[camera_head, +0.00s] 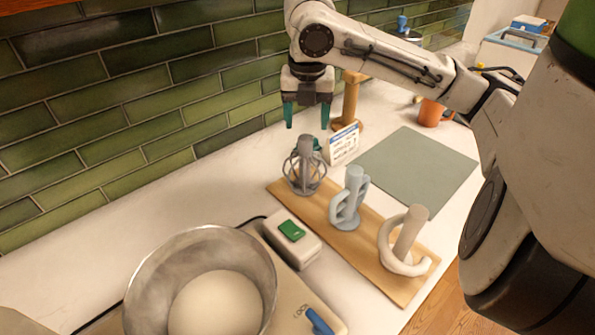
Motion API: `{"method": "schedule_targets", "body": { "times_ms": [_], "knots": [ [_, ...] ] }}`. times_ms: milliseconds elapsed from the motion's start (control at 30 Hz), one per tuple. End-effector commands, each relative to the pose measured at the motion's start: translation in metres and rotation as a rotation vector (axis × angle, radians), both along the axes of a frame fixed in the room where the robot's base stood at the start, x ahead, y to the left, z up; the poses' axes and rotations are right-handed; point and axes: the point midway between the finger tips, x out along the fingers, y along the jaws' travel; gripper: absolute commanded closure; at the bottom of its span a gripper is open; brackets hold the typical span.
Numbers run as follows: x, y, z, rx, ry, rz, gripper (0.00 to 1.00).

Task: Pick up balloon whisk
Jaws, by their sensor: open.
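The balloon whisk (305,172) stands at the far left end of a wooden board (342,241), with its looped grey wires around a grey upright stem. My gripper (307,116) is above it, pointing down with its two green fingers apart. It is empty, and a gap shows between the fingertips and the top of the whisk. A light blue-grey beater attachment (350,200) stands in the middle of the board. A white hook-shaped attachment (404,243) stands at the near right end.
A metal bowl (148,285) with pale contents stands at the lower left. A white box with a green button (291,232) is beside the board. A small sign (343,145), a wooden stand (351,100) and an orange mug (432,112) are behind. A grey-green mat (420,170) lies clear. A green tiled wall (120,100) bounds the counter.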

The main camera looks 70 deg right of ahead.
Motion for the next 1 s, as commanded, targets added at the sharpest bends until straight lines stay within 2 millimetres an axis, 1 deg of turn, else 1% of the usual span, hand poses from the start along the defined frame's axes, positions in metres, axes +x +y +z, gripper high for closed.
{"method": "schedule_targets", "body": {
  "times_ms": [33, 233, 400, 500, 600, 800, 1000],
  "knots": [
    [0.0, -0.001, -0.006, 0.001, 0.001, -0.001, 0.34],
    [0.001, -0.003, -0.026, 0.002, 0.002, -0.002, 0.34],
    [0.003, -0.006, -0.051, 0.002, 0.001, -0.002, 0.34],
    [0.004, -0.007, -0.061, 0.001, 0.0, -0.001, 0.34],
    [0.004, -0.007, -0.065, 0.001, -0.001, -0.001, 0.34],
    [0.004, -0.007, -0.065, 0.0, -0.001, -0.001, 0.34],
    [0.004, -0.007, -0.065, 0.0, -0.001, -0.001, 0.53]
  ]
}}
